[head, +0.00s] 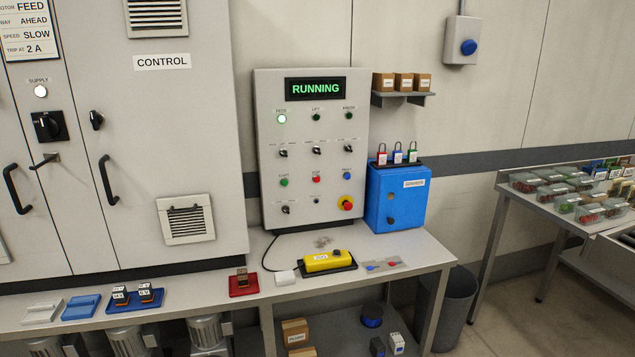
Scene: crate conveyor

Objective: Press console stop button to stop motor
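The grey console (270,140) stands upright on the bench against the wall. Its display (316,88) reads RUNNING in green. A row of three push buttons sits mid-panel: a green button (284,182), a red button (316,179) and a blue button (347,176). The small labels above them are hard to read; the red one appears to be the stop button. A larger red mushroom button on a yellow base (346,203) is at the lower right of the panel. One lamp (281,119) at the upper left is lit. Neither of my grippers shows.
A yellow pendant box (328,261) lies on the bench (420,247) before the console. A blue box (378,205) with padlocks on top stands right of it. A control cabinet (160,110) stands left. A bin (459,305) is on the floor at right.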

